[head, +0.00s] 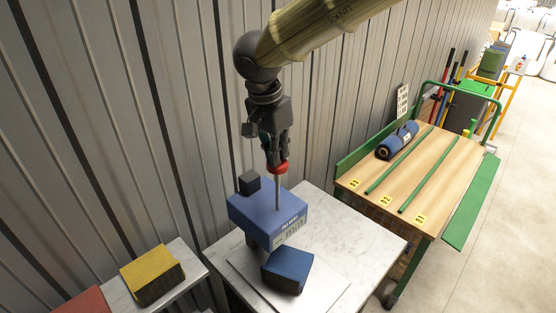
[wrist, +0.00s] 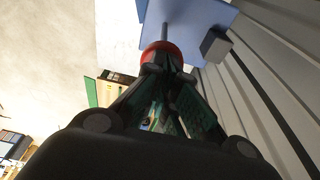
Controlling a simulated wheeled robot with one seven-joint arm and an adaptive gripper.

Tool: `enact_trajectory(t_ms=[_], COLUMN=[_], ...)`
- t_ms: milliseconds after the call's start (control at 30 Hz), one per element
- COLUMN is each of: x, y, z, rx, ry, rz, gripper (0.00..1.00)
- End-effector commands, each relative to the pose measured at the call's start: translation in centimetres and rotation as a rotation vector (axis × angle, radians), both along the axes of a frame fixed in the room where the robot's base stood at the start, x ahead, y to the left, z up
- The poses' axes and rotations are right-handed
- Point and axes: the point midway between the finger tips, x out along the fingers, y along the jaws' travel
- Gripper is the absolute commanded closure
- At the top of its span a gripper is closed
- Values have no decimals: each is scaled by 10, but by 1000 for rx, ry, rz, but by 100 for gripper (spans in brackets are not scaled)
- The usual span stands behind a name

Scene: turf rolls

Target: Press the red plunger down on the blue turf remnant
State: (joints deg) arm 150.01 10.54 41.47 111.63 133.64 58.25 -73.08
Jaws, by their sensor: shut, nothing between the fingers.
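The red plunger (head: 278,168) is a round red knob on top of a thin grey rod that runs down into a light-blue press (head: 265,207). The dark-blue turf remnant (head: 288,268) lies on a flat plate in front of and below the press head. My gripper (head: 275,158) points down with its fingers shut, just above the knob and touching or almost touching it. In the wrist view the red plunger (wrist: 160,54) sits right at the closed fingertips (wrist: 162,68), not between them. The rod's lower end is hidden inside the press.
The press stands on a white marble-topped table (head: 350,235) against a corrugated metal wall (head: 120,120). Yellow (head: 152,274) and red (head: 85,302) turf pieces lie at the lower left. A wooden green-framed bench (head: 430,170) with a blue roll (head: 397,140) stands at right.

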Motion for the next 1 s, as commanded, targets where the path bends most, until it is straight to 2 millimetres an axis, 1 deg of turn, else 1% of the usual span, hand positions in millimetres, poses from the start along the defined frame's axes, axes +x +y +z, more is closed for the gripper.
enact_trajectory(t_ms=[1000], x=[-1], y=[0], z=[-40], rx=[0], ry=[2], rz=[2], gripper=[100])
